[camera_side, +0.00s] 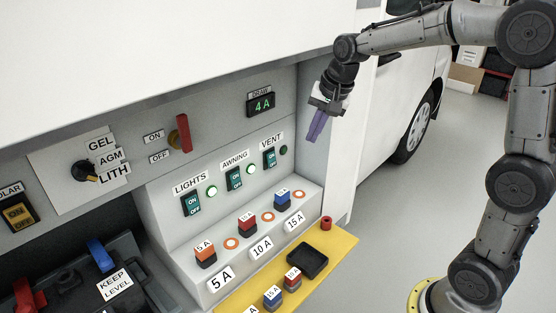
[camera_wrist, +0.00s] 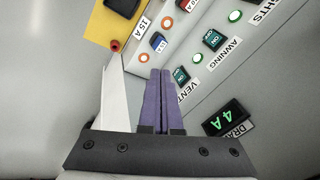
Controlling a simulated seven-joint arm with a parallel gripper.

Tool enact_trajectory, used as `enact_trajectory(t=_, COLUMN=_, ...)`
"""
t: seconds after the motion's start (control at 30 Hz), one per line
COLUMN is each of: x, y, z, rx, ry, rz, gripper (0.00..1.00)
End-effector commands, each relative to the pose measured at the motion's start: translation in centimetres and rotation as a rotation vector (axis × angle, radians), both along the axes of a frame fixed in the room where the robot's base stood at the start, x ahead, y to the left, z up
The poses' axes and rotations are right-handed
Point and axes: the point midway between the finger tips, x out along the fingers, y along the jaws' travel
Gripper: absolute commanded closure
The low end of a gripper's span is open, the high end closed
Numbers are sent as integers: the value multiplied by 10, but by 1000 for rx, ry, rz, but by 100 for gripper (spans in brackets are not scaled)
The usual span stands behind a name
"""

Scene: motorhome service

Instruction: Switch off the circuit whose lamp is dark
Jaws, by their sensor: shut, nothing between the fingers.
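The panel has three green rocker switches in the side view: LIGHTS (camera_side: 191,204), AWNING (camera_side: 234,178) and VENT (camera_side: 269,158). The LIGHTS lamp (camera_side: 212,191) and AWNING lamp (camera_side: 251,169) glow; the VENT lamp (camera_side: 283,150) is dark. My gripper (camera_side: 312,140) is shut and empty, its purple fingers held in front of the panel, right of VENT. In the wrist view the shut fingers (camera_wrist: 158,72) lie beside the VENT switch (camera_wrist: 180,75); its lamp is hidden there. The AWNING switch (camera_wrist: 214,40) also shows. I cannot tell the rocker positions.
A DRAW display (camera_side: 261,104) reads 4A above the switches. Below are fuses, including a blue one (camera_side: 283,201), and a yellow tray (camera_side: 336,246). A red-handled ON/OFF switch (camera_side: 184,133) is at left. A white panel edge (camera_side: 340,175) stands close on the right.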

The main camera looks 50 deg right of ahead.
Motion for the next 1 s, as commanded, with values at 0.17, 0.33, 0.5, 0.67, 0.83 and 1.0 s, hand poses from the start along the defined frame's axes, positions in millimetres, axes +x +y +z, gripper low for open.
enact_trajectory(t=0.17, x=51, y=-28, z=-36, rx=76, ry=31, rz=-208, gripper=100)
enact_trajectory(t=0.33, x=82, y=-48, z=-64, rx=130, ry=45, rz=-358, gripper=100)
enact_trajectory(t=0.5, x=100, y=-59, z=-81, rx=164, ry=46, rz=-452, gripper=100)
enact_trajectory(t=0.67, x=106, y=-63, z=-86, rx=179, ry=44, rz=-489, gripper=100)
enact_trajectory(t=0.83, x=107, y=-63, z=-87, rx=180, ry=44, rz=-491, gripper=100)
enact_trajectory(t=1.0, x=107, y=-63, z=-87, rx=180, ry=44, rz=-491, gripper=100)
